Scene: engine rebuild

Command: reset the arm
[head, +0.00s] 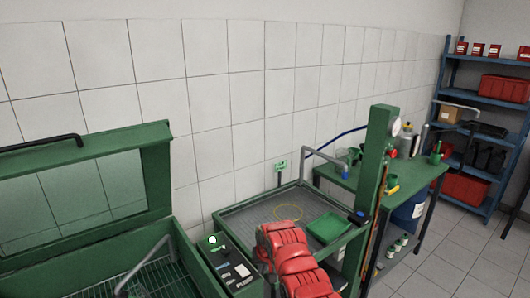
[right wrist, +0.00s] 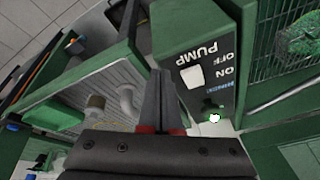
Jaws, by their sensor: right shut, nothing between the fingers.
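My right arm (head: 290,262) comes in from the bottom of the head view, in red segments, and hides most of its own gripper. In the right wrist view the right gripper's (right wrist: 158,75) dark fingers are together and empty. They point towards the gap between the pump switch box (right wrist: 203,75) and the grey-floored basin (right wrist: 92,88). The switch box also shows in the head view (head: 226,262), just left of the arm. I cannot tell whether the fingers touch anything. My left gripper is not in view.
A green washer with a raised windowed lid (head: 158,190) stands at left. The basin (head: 240,222) holds a green tray (head: 328,227) and a yellow ring (head: 288,212). A green post (head: 378,165) rises right of the arm. Behind are a green bench (head: 415,178) and blue shelves (head: 485,101).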

